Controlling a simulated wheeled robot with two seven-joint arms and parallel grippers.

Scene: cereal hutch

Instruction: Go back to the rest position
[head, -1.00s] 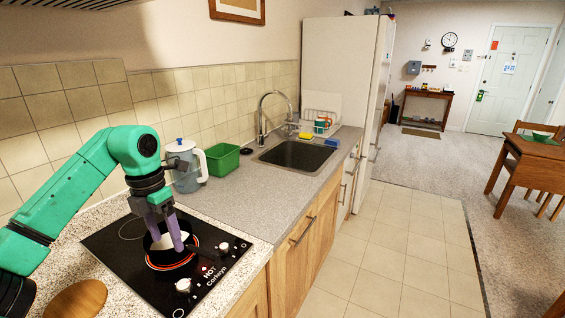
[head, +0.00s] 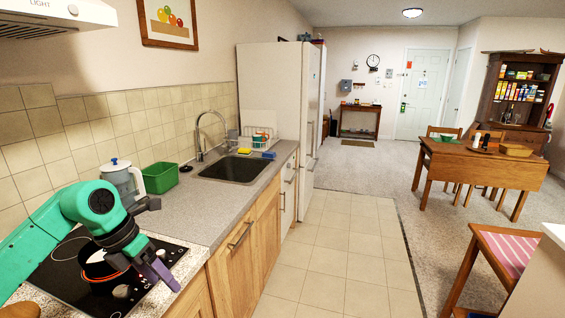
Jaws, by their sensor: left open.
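My left gripper (head: 162,273), with purple fingers, is at the lower left of the head view, over the front right part of the black cooktop (head: 60,285). It is open and I see nothing between its fingers. A dark pan (head: 97,262) sits on a burner with a glowing orange ring, behind and left of the fingers. The gripper is apart from the pan, and my arm partly hides it. My right gripper is not in view.
A range hood (head: 60,12) hangs at upper left. Tiled floor (head: 325,245) is clear.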

